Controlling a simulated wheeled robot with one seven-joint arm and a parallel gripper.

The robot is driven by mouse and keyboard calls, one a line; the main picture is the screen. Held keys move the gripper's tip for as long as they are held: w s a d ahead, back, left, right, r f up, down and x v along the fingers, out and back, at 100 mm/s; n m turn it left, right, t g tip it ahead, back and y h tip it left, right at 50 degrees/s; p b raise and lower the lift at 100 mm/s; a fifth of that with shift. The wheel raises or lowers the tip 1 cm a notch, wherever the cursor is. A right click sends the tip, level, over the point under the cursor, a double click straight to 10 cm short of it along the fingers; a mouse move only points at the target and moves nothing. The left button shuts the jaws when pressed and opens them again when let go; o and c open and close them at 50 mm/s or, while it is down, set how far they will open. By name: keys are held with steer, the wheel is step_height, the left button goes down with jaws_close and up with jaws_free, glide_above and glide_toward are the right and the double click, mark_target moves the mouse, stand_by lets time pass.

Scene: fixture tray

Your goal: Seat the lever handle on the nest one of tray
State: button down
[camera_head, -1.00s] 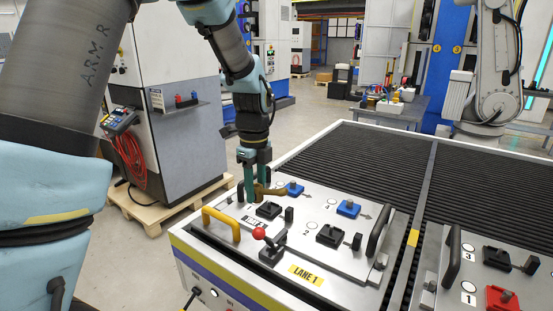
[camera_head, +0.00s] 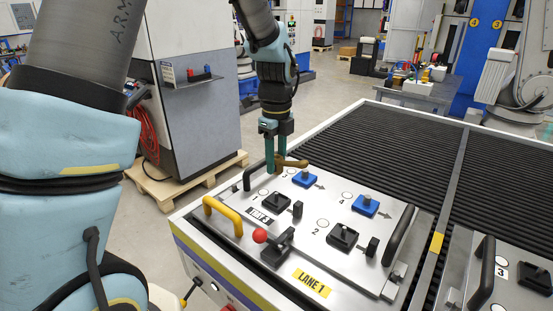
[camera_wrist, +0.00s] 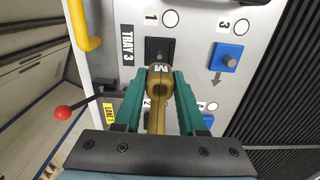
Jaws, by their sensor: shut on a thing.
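The lever handle (camera_head: 292,163) is a brass-brown piece with a thick round end and a long stem. My gripper (camera_head: 276,167) is shut on it and holds it above the back-left part of the grey tray (camera_head: 330,270). In the wrist view, the lever handle (camera_wrist: 159,88) lies between the green fingers of my gripper (camera_wrist: 160,80). Nest one (camera_head: 275,203) is a black square block beside the printed 1. It also shows in the wrist view (camera_wrist: 155,48), just above the handle's round end and partly covered by it. The handle appears clear of the nest.
Two blue blocks (camera_head: 304,179) (camera_head: 366,206) and another black block (camera_head: 342,237) stand on the tray. A yellow handle (camera_head: 222,215), a red-knobbed lever (camera_head: 260,236) and black handles (camera_head: 399,234) rise around them. Black ribbed rollers (camera_head: 410,140) lie behind.

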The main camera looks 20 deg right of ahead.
steer(key=shift+f+b, duration=1.6)
steer(key=shift+f, duration=1.3)
steer(key=shift+p, duration=0.45)
steer(key=shift+f+b, duration=0.9)
steer(key=shift+f, duration=0.75)
steer(key=shift+c, duration=2)
jaws_free()
step_height(320, 180, up, 11)
steer(key=b, duration=0.2)
steer(key=shift+a+f, duration=0.1)
